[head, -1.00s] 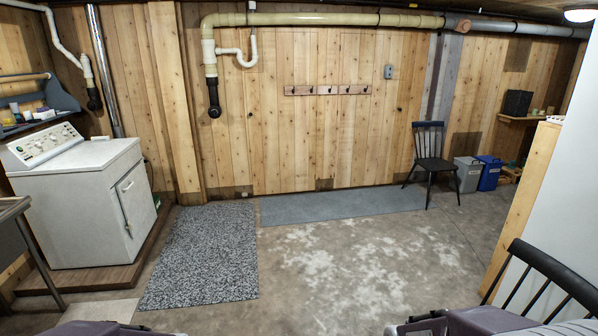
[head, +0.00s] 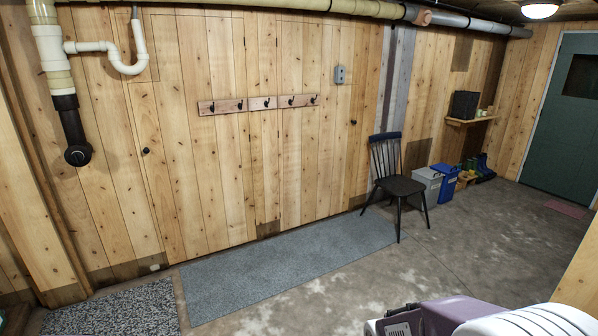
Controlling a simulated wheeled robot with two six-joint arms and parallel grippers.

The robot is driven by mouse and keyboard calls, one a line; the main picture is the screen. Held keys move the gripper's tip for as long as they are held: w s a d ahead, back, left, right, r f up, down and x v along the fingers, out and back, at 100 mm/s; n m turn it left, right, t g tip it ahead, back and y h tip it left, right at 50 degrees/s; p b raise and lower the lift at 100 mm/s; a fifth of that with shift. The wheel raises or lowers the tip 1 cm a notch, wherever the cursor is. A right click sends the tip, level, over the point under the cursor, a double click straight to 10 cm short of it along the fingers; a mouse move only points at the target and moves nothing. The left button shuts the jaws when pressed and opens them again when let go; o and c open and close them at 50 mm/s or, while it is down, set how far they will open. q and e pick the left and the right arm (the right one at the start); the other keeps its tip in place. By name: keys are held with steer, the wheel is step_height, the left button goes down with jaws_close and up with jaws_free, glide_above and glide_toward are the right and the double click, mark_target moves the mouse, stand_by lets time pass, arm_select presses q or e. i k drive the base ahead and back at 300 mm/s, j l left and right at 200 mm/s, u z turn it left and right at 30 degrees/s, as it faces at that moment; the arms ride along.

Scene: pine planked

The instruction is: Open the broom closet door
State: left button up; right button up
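The plank wall (head: 225,150) is shut and flush, with faint door-like seams in it. A small dark round knob (head: 146,151) sits on the wall's left part, below the white pipe bend. A second small dark knob (head: 353,122) sits on the right part, left of the grey boards. I cannot tell which seamed panel is the broom closet door. A green door (head: 570,125) stands shut in the far right wall. Purple and white parts of my own body show at the bottom right. Neither gripper's fingers are in view.
A hook rail (head: 253,104) is on the wall. A dark chair (head: 400,187) stands before its right part, beside grey (head: 427,185) and blue (head: 443,184) bins. A grey mat (head: 270,265) and speckled rug (head: 115,312) lie along the wall. A black-ended pipe (head: 72,130) juts out left.

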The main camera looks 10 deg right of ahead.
mark_target(316, 121)
steer(key=i+l+z, duration=0.25)
steer(key=i, duration=0.65)
steer(key=i+l+z, duration=0.2)
steer(key=i, duration=0.75)
steer(key=i+z, duration=0.25)
steer(key=i, duration=0.7)
steer(key=i+j+z, duration=0.2)
steer(key=i, duration=0.75)
steer(key=i+l+u, duration=0.15)
steer(key=i, duration=0.35)
steer(key=i+l+u, duration=0.1)
steer(key=i, duration=0.35)
steer(key=i+l+u, duration=0.15)
steer(key=i+l, duration=0.15)
steer(key=i, duration=0.15)
steer(key=i+l+u, duration=0.1)
steer(key=i+l, duration=0.15)
steer(key=i, duration=0.2)
